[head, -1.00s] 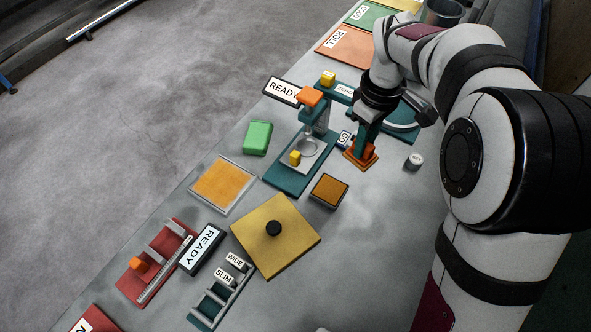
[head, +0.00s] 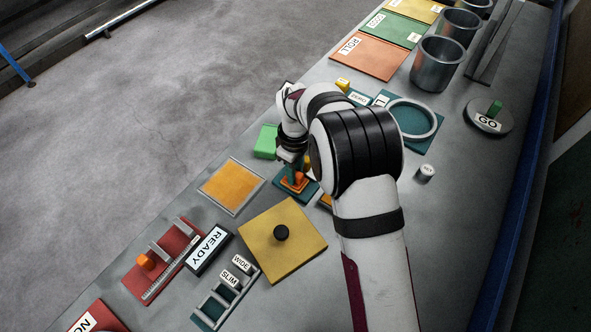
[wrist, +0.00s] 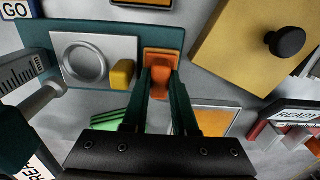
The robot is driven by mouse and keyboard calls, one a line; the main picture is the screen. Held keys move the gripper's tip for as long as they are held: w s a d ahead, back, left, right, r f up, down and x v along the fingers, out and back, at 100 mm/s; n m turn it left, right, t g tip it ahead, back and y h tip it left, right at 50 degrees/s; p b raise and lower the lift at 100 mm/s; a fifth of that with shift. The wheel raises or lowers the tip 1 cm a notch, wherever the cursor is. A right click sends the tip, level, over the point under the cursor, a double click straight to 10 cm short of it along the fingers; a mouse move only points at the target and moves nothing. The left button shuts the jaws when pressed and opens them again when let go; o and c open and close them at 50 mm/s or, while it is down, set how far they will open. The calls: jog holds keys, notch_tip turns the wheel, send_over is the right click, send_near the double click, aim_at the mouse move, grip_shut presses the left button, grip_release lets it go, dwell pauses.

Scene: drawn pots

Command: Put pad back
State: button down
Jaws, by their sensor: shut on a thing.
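My gripper (wrist: 160,85) is shut on an orange piece (wrist: 160,65) with a squarish foot; its orange also shows in the head view (head: 295,180), low under my wrist. The piece is at the end of a teal base plate (wrist: 178,35), and I cannot tell whether it touches it. A grey block with a round ring (wrist: 82,60) and a small yellow block (wrist: 122,74) are on that plate, left of my fingers in the wrist view. A framed flat orange pad (head: 232,187) lies nearby on the table. My arm hides much of the plate in the head view.
A green block (head: 265,141) lies beside my wrist. A yellow square board with a black knob (head: 281,232) stands nearer, with a READY sign (head: 209,250) and a teal rack (head: 226,294) beside it. Metal pots (head: 438,63) stand at the far right.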

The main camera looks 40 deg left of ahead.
jog(key=shift+f, duration=0.1)
jog(key=c, duration=1)
grip_release()
